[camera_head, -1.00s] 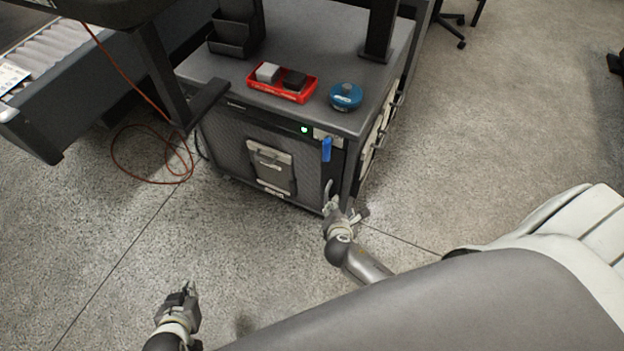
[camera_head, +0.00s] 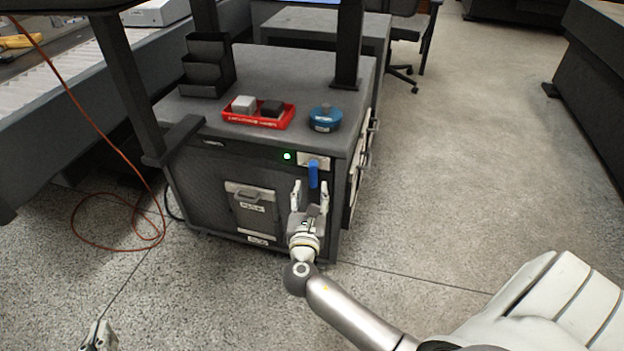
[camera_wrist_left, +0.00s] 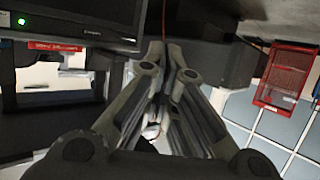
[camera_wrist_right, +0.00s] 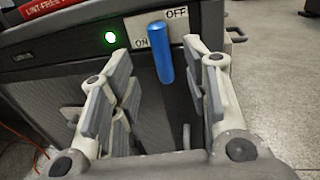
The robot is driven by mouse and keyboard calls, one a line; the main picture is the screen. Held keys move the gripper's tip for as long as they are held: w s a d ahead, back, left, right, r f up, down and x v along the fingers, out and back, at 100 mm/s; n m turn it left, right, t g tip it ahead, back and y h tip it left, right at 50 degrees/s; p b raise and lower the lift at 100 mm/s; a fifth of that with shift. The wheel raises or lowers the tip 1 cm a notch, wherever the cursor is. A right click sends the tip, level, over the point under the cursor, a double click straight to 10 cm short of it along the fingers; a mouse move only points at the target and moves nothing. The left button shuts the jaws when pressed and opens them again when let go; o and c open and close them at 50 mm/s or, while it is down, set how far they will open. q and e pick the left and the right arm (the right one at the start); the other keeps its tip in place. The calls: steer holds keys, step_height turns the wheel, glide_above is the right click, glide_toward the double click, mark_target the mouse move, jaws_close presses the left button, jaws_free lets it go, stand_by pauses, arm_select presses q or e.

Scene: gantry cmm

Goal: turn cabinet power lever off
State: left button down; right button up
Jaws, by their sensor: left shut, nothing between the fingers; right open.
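The blue power lever (camera_head: 313,174) hangs down from a pale plate on the upper right of the dark cabinet's front (camera_head: 205,178). In the right wrist view the lever (camera_wrist_right: 161,55) stands nearly upright in the picture, between the labels ON at left and OFF at right. My right gripper (camera_head: 310,188) is open just in front of and below the lever. In its wrist view the lever appears between the open fingertips; contact is not visible. My left gripper (camera_head: 101,328) is low at the bottom left, away from the cabinet, shut and empty in its wrist view (camera_wrist_left: 166,48).
A green light (camera_head: 287,156) glows left of the lever. A red tray (camera_head: 258,121) with two blocks and a blue round tin (camera_head: 325,118) sit on the cabinet top. An orange cable (camera_head: 120,240) lies on the floor at left. The floor at right is clear.

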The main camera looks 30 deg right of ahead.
mark_target(313, 173)
steer(key=b+x, duration=0.1)
steer(key=x, duration=0.5)
steer(key=shift+w+d+f, duration=0.1)
steer(key=shift+w+d, duration=0.1)
steer(key=shift+w, duration=0.1)
arm_select(q)
step_height(313, 173, up, 8)
steer(key=w+d+t+h, duration=0.1)
steer(key=w+t, duration=0.1)
steer(key=t, duration=0.2)
steer(key=shift+d+f+t+h, duration=0.2)
steer(key=shift+d+t+h, duration=0.1)
arm_select(e)
steer(key=shift+w+d, duration=0.2)
steer(key=shift+w, duration=0.05)
jaws_close()
